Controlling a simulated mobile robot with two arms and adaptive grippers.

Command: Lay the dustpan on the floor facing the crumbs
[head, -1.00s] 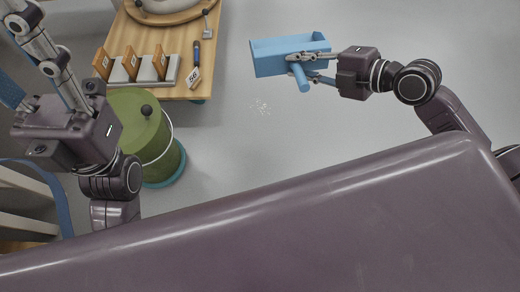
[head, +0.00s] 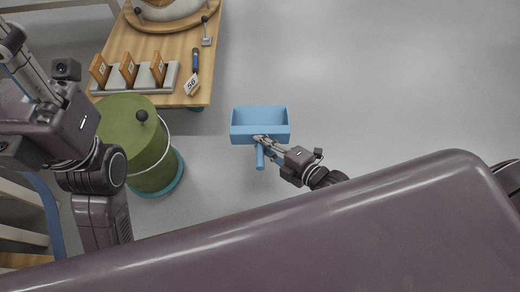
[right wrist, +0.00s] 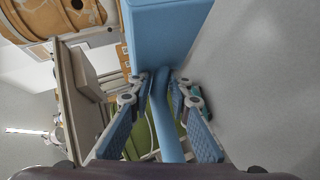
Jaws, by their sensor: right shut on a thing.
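The dustpan (head: 260,133) is blue, a box shape with its handle toward me, in the middle of the head view. My right gripper (head: 262,143) is shut on the dustpan's handle. In the right wrist view the handle (right wrist: 165,125) runs between the fingers of my right gripper (right wrist: 161,90), with the pan (right wrist: 165,30) beyond. Whether the pan touches the floor (head: 370,85) I cannot tell. No crumbs show now; the pan covers the area where they were seen. My left gripper (head: 18,55) is at the upper left, partly cut off by the picture edge, away from the dustpan.
A green bin (head: 130,125) with a black-knobbed lid and a wire handle stands left of the dustpan. A wooden table (head: 190,30) with upright wooden pieces, a blue-handled tool and a tag is at the upper left. The floor to the right is clear.

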